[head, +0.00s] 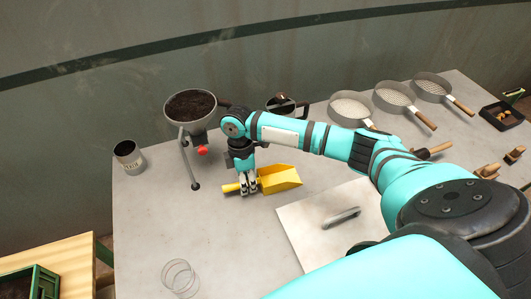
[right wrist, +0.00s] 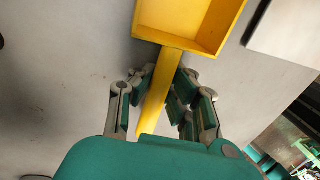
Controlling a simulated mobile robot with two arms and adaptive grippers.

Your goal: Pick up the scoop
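The yellow scoop (head: 281,178) lies on the grey table, with its square pan to the right and its handle to the left. My right gripper (head: 249,188) points down at the scoop's handle from above. In the right wrist view the handle (right wrist: 161,85) runs between the two fingers (right wrist: 161,95), and the pan (right wrist: 190,22) is beyond them. The fingertips are close to the handle on both sides; whether they press on it I cannot tell. The scoop appears to rest on the table. My left gripper is not in view.
A funnel of dark soil (head: 191,107) on a stand with a red knob is behind the gripper. A metal can (head: 129,157) stands left, clear glass (head: 180,278) in front. A flat panel with a handle (head: 315,240) lies right. Several sieves (head: 350,109) stand at the back right.

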